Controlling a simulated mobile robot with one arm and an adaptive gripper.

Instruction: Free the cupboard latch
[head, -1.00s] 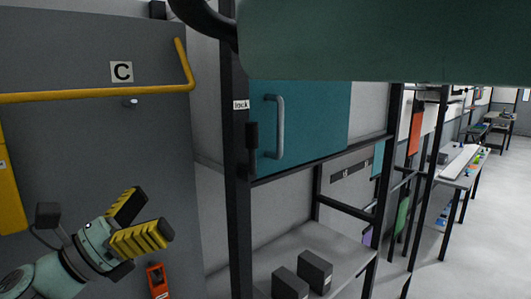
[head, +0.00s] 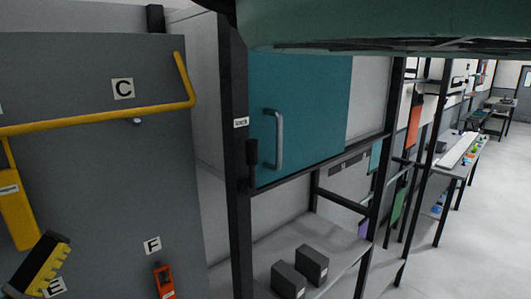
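The teal cupboard door (head: 315,110) is closed in its dark frame, right of centre in the head view. A grey vertical handle (head: 278,138) is on its left part. The black latch (head: 252,158) is upright on the post at the door's left edge, below a small white label (head: 241,122).
A grey panel (head: 100,200) with a yellow pipe (head: 100,122) fills the left. A red device (head: 164,282) hangs low on it. Two dark boxes (head: 312,264) stand on the shelf (head: 270,240) below the cupboard. Open floor (head: 490,230) lies at the right.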

